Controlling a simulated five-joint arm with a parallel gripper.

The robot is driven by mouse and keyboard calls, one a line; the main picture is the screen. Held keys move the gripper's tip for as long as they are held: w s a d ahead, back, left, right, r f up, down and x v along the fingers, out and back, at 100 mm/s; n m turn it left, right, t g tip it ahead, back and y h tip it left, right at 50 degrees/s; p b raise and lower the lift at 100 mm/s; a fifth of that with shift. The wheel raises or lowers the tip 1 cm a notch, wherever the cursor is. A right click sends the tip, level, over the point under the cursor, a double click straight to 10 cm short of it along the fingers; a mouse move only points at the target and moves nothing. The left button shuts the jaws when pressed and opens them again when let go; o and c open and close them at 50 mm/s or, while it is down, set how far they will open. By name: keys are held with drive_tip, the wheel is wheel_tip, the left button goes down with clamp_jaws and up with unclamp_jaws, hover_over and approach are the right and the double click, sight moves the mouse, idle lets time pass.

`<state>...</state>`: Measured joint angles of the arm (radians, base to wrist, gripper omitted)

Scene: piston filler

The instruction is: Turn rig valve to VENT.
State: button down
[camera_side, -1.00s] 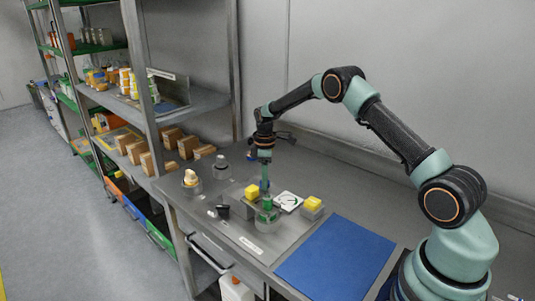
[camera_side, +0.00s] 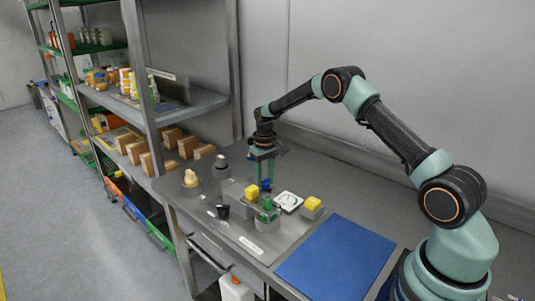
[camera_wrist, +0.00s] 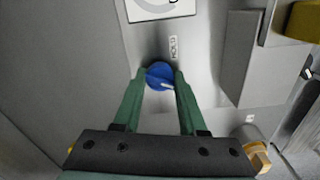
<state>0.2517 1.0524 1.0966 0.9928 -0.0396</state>
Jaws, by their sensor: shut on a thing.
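The rig valve is a small round blue knob (camera_wrist: 158,72) with a white pointer mark, seen in the wrist view. The mark points to the lower right in that view. A printed label reading HOLD (camera_wrist: 174,47) lies just above the knob there. My gripper (camera_wrist: 160,80) is shut on the knob, with one green finger on each side. In the side view my gripper (camera_side: 265,181) reaches straight down, and the blue knob (camera_side: 266,186) shows at its fingertips. I see no VENT label.
A white gauge plate (camera_side: 288,202) lies right of the knob. Yellow-topped blocks (camera_side: 252,191) (camera_side: 313,203) and a green-topped fitting (camera_side: 267,204) stand close by. A blue mat (camera_side: 337,258) covers the clear bench at front right. Shelving with boxes stands left.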

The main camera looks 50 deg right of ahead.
sight(265, 181)
drive_tip(key=shift+m, duration=1.7)
drive_tip(key=shift+c, duration=2.3)
unclamp_jaws()
wheel_tip(265, 181, up, 12)
drive_tip(key=shift+r, duration=0.15)
